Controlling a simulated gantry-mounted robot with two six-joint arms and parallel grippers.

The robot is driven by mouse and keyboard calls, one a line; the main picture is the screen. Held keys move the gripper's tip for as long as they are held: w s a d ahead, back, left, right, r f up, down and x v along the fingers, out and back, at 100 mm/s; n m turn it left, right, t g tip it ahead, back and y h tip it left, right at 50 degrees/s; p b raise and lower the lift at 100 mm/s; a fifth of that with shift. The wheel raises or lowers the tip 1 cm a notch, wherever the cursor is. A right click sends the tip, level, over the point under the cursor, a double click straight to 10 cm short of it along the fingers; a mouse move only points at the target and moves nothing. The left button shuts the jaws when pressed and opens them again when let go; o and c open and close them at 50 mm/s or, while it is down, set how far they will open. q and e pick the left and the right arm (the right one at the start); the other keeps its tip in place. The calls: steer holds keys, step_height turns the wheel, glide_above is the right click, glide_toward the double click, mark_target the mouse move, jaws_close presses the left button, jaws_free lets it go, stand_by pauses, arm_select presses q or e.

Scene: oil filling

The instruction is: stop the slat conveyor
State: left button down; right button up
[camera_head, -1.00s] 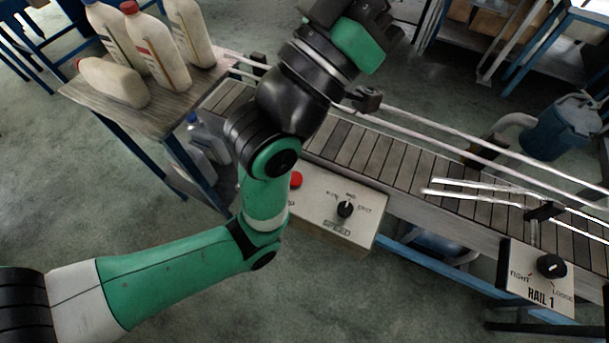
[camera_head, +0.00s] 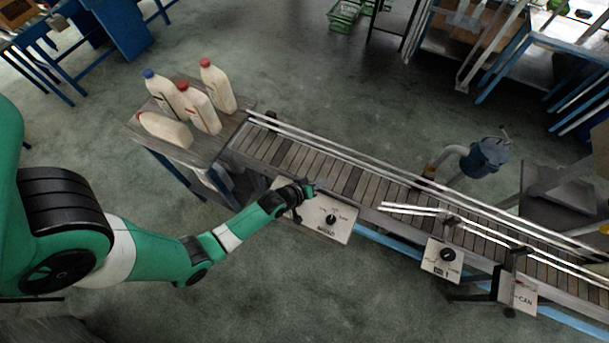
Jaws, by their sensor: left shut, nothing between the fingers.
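The slat conveyor (camera_head: 365,187) runs diagonally from the centre left to the lower right. A light control box (camera_head: 342,233) with a black speed knob (camera_head: 331,219) is on its near side. My left arm reaches in from the left, and its gripper (camera_head: 316,187) is shut and empty over the upper left part of this box. The red button seen there in the earlier frame is hidden behind my gripper and wrist. I cannot tell whether the gripper touches the box. My right gripper is out of view.
A wooden table (camera_head: 222,141) at the conveyor's left end holds several bottles, one lying down. A rail panel (camera_head: 436,266) and another panel (camera_head: 525,292) sit along the near side to the right. A blue bin (camera_head: 488,156) stands behind the conveyor.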

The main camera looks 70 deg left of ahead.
arm_select(q)
steer(key=s+r+n+g+p, duration=0.1)
steer(key=s+r+g+p, duration=0.1)
steer(key=s+p, duration=0.4)
steer(key=s, duration=0.3)
steer(key=shift+a+r, duration=0.15)
steer(key=shift+r, duration=0.25)
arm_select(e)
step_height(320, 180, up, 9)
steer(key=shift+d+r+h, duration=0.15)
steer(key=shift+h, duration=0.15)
arm_select(q)
steer(key=shift+f, duration=0.1)
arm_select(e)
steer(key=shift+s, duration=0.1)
arm_select(q)
step_height(320, 180, down, 8)
steer(key=b, duration=0.8)
steer(key=shift+f, duration=0.25)
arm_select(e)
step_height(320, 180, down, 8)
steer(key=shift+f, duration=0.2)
arm_select(q)
steer(key=shift+f, duration=0.15)
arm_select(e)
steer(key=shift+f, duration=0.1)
